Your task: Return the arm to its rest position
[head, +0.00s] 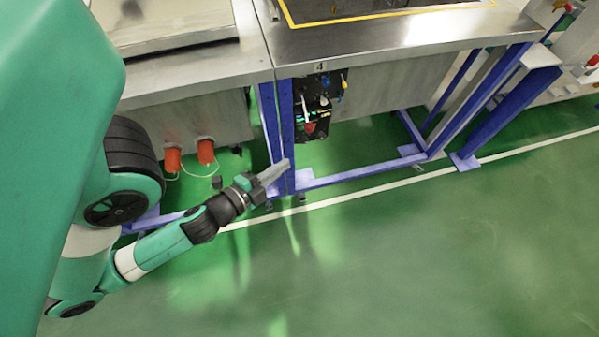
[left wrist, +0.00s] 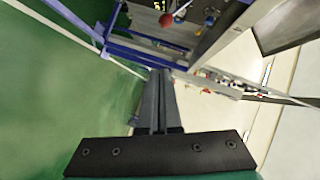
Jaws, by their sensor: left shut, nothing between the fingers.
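My left arm comes in from the left in the head view. Its gripper (head: 273,173) points right, over the green floor in front of a blue frame post. In the left wrist view the two fingers of my left gripper (left wrist: 158,75) lie close together, with nothing between them. The gripper appears clear of the frame, but the exact gap cannot be told. My right gripper is in neither view.
A steel-topped station on a blue frame (head: 360,178) stands ahead, with a valve panel (head: 315,105) under its top. A steel cabinet (head: 200,110) with orange fittings (head: 206,152) is left of it. Open green floor (head: 430,260) lies in front.

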